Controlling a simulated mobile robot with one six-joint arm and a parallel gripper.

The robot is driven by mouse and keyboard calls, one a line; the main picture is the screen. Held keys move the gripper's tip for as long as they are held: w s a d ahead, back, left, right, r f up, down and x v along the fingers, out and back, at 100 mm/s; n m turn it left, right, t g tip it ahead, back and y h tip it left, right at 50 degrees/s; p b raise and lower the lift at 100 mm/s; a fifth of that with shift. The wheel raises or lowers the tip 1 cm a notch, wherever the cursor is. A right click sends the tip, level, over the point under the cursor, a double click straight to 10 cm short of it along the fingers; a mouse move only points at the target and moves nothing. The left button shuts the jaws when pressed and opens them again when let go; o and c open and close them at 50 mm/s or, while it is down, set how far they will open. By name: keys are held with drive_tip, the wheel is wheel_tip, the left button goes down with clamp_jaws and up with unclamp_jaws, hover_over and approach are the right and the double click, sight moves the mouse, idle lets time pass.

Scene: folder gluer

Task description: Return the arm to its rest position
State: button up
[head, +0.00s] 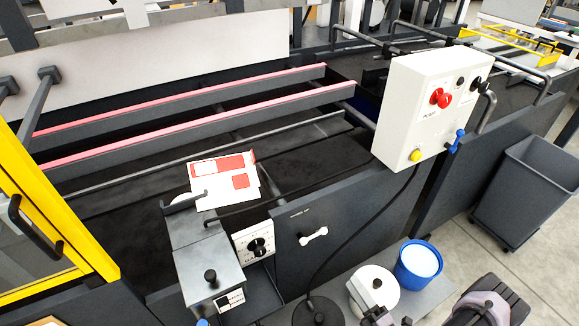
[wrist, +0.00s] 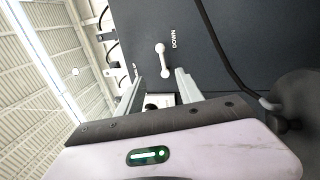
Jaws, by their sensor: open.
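My gripper (wrist: 160,82) shows in the wrist view with its two pale fingers apart. I see nothing held between them. A white handle (wrist: 161,60) on the dark machine panel shows just beyond the fingertips, beside white lettering; I cannot tell how far off it is. The same handle (head: 313,236) is on the front panel in the head view. A dark and pinkish part of my arm (head: 490,302) shows at the bottom right of the head view. The gripper's fingers cannot be made out there.
A white control box (head: 415,115) with red, black and yellow buttons stands above the panel. A blue bucket (head: 418,265) and a white round container (head: 372,284) stand low in front. A grey bin (head: 530,185) is at right. Printed cartons (head: 222,180) lie by the feeder.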

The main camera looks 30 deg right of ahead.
drive_tip(key=w+a+r+n+g+y, duration=0.4)
drive_tip(key=a+r+n+g+y, duration=0.3)
drive_tip(key=r+n, duration=0.55)
drive_tip(key=w+a+r+n+g+y, duration=0.3)
drive_tip(key=a+r+n+g+y, duration=0.3)
drive_tip(key=r+n+g, duration=0.6)
drive_tip(key=s+a+r+n+t+h, duration=0.2)
drive_tip(key=s+a+r+n+h, duration=0.2)
drive_tip(key=n, duration=0.7)
drive_tip(key=s+a+r+n+t+h, duration=0.2)
drive_tip(key=s+a+r+n+h, duration=0.3)
drive_tip(key=a+r+n+h, duration=0.3)
wheel_tip(320, 180, up, 4)
drive_tip(key=a+n, duration=0.1)
drive_tip(key=n, duration=0.3)
drive_tip(key=shift+f+t, duration=0.15)
drive_tip(key=shift+t, duration=0.15)
